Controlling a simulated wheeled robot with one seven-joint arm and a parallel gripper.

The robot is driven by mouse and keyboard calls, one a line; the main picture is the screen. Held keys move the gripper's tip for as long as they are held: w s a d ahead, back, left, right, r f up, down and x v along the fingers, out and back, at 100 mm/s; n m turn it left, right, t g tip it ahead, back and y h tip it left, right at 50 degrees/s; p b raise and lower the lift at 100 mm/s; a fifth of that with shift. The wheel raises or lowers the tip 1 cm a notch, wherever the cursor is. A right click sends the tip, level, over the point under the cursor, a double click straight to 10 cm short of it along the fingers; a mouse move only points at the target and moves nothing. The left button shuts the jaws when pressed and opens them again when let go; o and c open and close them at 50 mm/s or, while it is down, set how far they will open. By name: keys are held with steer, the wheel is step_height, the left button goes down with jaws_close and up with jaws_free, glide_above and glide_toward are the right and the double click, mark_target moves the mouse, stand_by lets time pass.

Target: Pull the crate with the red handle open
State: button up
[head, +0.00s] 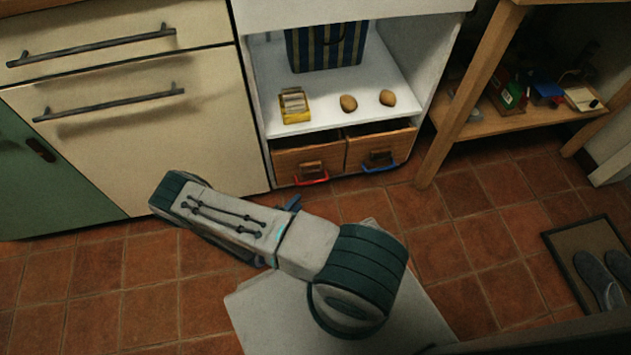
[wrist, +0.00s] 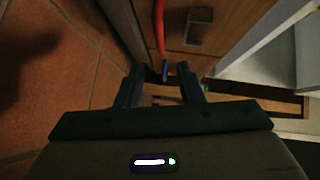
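The wooden crate with the red handle (head: 290,160) is the left one of two at the bottom of a white shelf unit. It looks shut. Its red handle (head: 311,181) runs along the lower front; in the wrist view the handle (wrist: 159,28) enters from the top, with a small bluish end near my fingertips. My gripper (wrist: 157,72) is open, its two dark fingers apart, close in front of the crate front. I cannot tell whether the handle is between the fingers. In the head view my arm hides most of the gripper; only a bluish bit shows.
A crate with a blue handle (head: 378,146) stands right of it. On the shelf above are a yellow box (head: 294,106), two brown potato-like items (head: 348,103) and a striped bag (head: 327,46). A wooden rack (head: 470,125) stands at right. Tiled floor is free in front.

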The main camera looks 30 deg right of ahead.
mark_target(316, 182)
steer(key=shift+b+x, duration=1.85)
steer(key=shift+x, duration=4.55)
steer(key=shift+s+r, duration=0.1)
jaws_close()
